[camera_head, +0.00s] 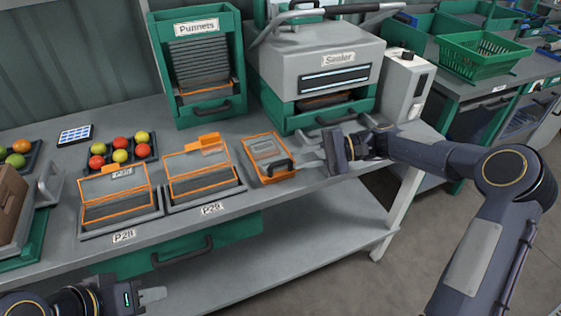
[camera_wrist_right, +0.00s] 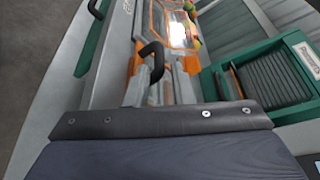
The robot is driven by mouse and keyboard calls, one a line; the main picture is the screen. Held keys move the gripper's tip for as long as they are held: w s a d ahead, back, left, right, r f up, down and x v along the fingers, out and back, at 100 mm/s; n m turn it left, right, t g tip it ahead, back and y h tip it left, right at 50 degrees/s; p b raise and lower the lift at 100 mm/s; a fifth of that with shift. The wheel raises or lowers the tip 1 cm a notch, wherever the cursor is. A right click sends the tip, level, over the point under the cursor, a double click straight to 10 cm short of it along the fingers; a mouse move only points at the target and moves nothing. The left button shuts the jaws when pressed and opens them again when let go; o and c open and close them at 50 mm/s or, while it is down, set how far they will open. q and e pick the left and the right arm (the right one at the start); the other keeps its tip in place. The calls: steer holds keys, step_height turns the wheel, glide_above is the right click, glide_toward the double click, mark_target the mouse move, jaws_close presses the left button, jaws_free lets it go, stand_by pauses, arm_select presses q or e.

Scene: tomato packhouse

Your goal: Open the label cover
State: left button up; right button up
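A small orange-framed unit (camera_head: 267,155) with a grey panel lies on the table in front of the sealer. It has a black handle (camera_head: 281,166) on its near right side; I take its panel to be the label cover, and it looks closed. My right gripper (camera_head: 308,155) is just right of the handle, its two pale fingers apart with nothing between them. In the right wrist view the black handle (camera_wrist_right: 151,58) rises beyond the fingers (camera_wrist_right: 160,92); contact cannot be told. My left gripper (camera_head: 152,295) is at the lower left, off the table, its opening unclear.
The grey and green sealer (camera_head: 320,62) stands behind, with a white device (camera_head: 405,85) on its right. The punnet rack (camera_head: 197,65) and a tomato tray (camera_head: 125,160) stand further back.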

mark_target(288, 161)
steer(key=x, duration=0.6)
steer(key=shift+d, duration=0.1)
jaws_close()
